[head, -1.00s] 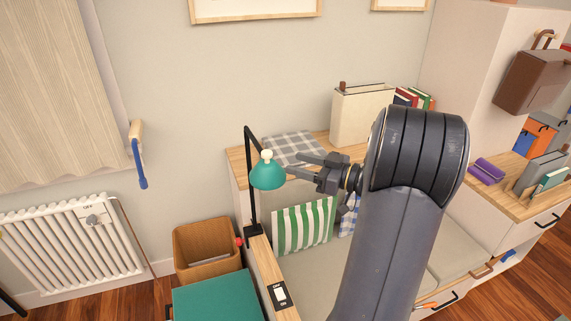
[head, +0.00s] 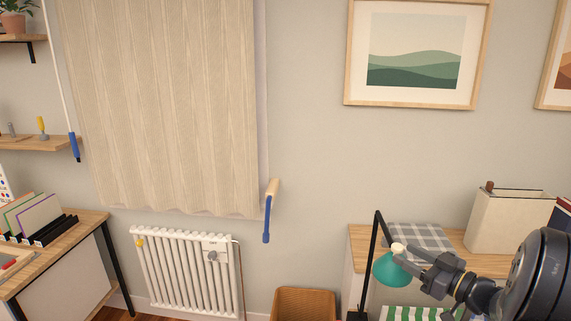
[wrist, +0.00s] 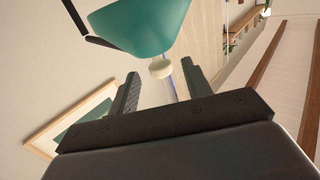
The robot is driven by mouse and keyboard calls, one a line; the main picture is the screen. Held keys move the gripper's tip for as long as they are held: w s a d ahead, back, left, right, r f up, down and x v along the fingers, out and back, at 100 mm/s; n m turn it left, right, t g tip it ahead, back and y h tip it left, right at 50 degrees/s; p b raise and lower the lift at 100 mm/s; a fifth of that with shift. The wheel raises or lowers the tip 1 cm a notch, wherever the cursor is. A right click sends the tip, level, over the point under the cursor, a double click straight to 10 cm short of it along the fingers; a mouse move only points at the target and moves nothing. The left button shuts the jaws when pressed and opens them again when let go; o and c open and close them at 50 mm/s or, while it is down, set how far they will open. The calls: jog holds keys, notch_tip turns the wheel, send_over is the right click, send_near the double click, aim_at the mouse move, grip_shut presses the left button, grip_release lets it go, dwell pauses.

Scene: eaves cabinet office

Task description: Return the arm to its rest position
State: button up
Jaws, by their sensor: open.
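My gripper (head: 411,259) is at the lower right of the head view, at the end of my dark arm. Its two fingers are spread apart with nothing between them. In the wrist view my gripper (wrist: 160,82) shows both dark fingers apart. A teal desk lamp (head: 390,271) on a black stand is just left of the fingertips. In the wrist view the lamp's teal shade (wrist: 143,25) and its pale round knob (wrist: 160,68) lie just beyond the fingers. I cannot tell whether the fingers touch the lamp.
A checked grey cloth (head: 420,236) and a cream holder (head: 508,222) sit on the wooden ledge behind the gripper. A striped green cushion (head: 412,314) is below. A white radiator (head: 186,270), a wicker bin (head: 304,304) and a blind (head: 170,110) stand to the left.

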aim_at(402, 252)
jog(key=x, duration=0.4)
jog(key=shift+p, duration=0.4)
jog(key=shift+a, duration=0.1)
jog(key=shift+a, duration=0.1)
jog(key=shift+r, duration=0.15)
